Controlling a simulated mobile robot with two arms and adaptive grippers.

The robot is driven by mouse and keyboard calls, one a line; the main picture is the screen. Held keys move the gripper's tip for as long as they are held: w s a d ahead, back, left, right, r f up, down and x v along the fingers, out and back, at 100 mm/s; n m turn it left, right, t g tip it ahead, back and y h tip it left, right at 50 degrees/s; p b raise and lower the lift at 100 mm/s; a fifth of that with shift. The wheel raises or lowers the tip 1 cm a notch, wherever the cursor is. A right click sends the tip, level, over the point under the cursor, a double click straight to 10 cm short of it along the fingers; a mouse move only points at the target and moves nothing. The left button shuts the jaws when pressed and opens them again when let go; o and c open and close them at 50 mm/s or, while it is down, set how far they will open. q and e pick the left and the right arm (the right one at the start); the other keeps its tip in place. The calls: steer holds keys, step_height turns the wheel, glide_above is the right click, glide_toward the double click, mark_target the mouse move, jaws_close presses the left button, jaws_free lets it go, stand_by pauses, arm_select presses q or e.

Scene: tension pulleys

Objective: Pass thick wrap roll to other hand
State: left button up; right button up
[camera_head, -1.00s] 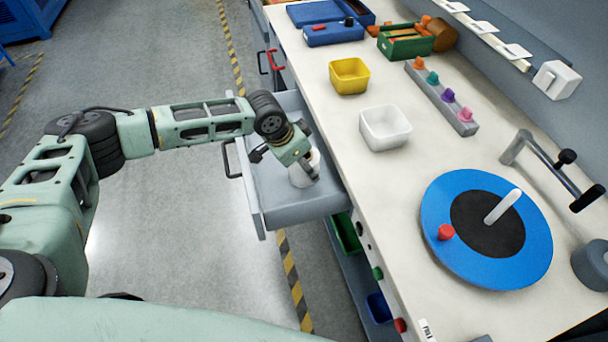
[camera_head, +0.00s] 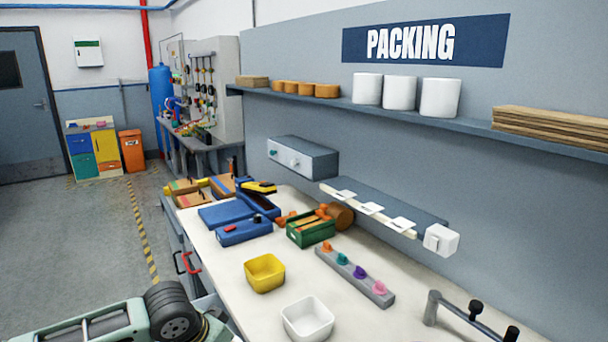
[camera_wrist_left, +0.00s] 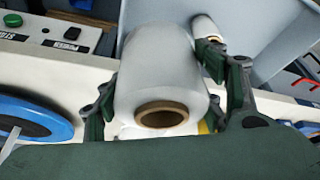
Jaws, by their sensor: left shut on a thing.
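The thick wrap roll (camera_wrist_left: 158,75) is a wide white-grey roll with a brown cardboard core, seen end-on in the left wrist view. My left gripper (camera_wrist_left: 168,98) is shut on it, with one dark finger pressed on each side. A thinner roll (camera_wrist_left: 207,32) with its own brown core lies behind, near the right finger. In the head view only part of my left arm shows at the bottom left; its gripper and the held roll are outside that view. My right gripper is in neither view.
A grey drawer (camera_wrist_left: 275,28) lies behind the roll. The workbench (camera_head: 232,275) carries a yellow bin (camera_head: 265,273), a white bin (camera_head: 308,319), a pegged grey strip (camera_head: 340,268) and a green crate (camera_head: 310,229). A blue disc (camera_wrist_left: 35,118) is left in the wrist view.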

arm_select(q)
steer(key=s+a+r+n+y+b, duration=0.2)
steer(key=s+r+n, duration=0.4)
steer(key=s, duration=0.4)
steer(key=shift+s+a+r+t+b, duration=0.25)
steer(key=shift+r+t+b, duration=0.15)
steer(key=shift+r+b, duration=0.2)
